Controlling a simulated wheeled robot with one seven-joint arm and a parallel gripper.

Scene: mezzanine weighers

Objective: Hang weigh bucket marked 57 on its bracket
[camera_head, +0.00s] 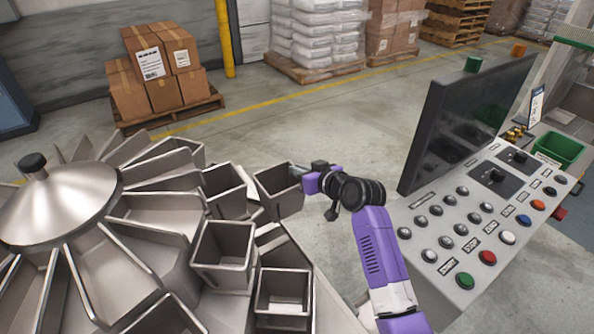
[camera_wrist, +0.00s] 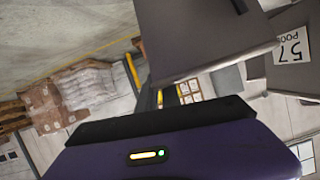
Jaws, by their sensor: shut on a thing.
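A grey metal weigh bucket (camera_head: 277,191), open at the top, is held at the end of my purple arm in the head view. My gripper (camera_head: 303,172) is shut on its right-hand side, near the rim. The held bucket (camera_wrist: 195,40) fills the upper middle of the wrist view. A white label reading 57 (camera_wrist: 291,46), its second line cut off, is on a grey metal surface at the right of the wrist view. I cannot tell whether that surface belongs to the held bucket. The bracket is not clearly visible, and the fingertips are hard to make out.
The round weigher with a steel cone (camera_head: 66,204) and chutes fills the left. Other buckets (camera_head: 223,250) (camera_head: 283,291) hang close by. A control panel (camera_head: 462,215) with buttons and a dark screen (camera_head: 467,122) stands at right. Boxes on a pallet (camera_head: 168,112) stand behind.

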